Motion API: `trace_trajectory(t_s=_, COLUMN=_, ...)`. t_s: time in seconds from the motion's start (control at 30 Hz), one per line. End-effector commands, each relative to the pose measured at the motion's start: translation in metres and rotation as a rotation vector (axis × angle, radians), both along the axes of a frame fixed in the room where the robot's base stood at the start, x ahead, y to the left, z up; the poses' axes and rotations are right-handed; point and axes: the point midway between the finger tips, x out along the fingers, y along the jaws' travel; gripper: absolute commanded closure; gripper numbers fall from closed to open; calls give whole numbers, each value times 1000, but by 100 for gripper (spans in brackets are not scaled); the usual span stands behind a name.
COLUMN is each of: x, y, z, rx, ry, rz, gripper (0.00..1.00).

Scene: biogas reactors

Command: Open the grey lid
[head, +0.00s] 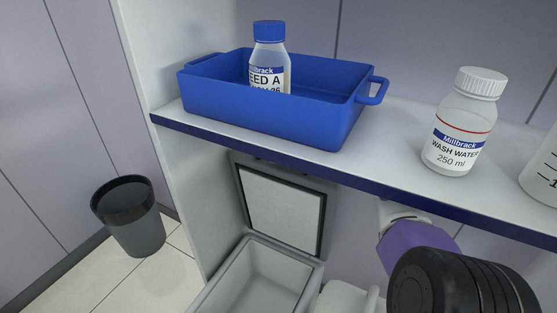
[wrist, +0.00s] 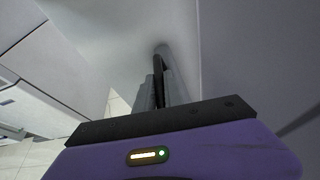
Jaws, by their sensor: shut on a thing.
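The grey lid (head: 283,210) stands upright, hinged open at the back of a grey box (head: 262,275) under the shelf. Its pale inner panel and dark rim face me. My gripper shows as a purple hand (head: 415,245) to the right of the lid in the head view; its fingertips are hidden there. In the wrist view its grey fingers (wrist: 162,90) are shut on a dark bar-like piece (wrist: 160,58) against a pale grey surface. I cannot tell whether this piece belongs to the lid.
A shelf with a dark blue edge (head: 270,151) overhangs the box. It carries a blue tray (head: 262,119) with a blue-capped bottle (head: 269,58), a wash-water bottle (head: 460,122) and a partly visible clear vessel (head: 541,172). A dark bin (head: 133,220) stands on the floor at left.

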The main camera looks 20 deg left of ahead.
Motion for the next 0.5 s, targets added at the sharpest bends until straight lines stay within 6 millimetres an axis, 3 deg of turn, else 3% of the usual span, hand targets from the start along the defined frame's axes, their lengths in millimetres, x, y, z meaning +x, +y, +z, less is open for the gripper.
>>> trace_trajectory(t_s=0.33, x=0, y=1, z=-1, rx=-1, ry=-1, rz=0, gripper=100)
trace_trajectory(t_s=0.37, x=0, y=1, z=0, rx=-1, ry=0, rz=1, gripper=82)
trace_trajectory(t_s=0.5, x=0, y=1, z=0, rx=-1, ry=0, rz=1, gripper=78)
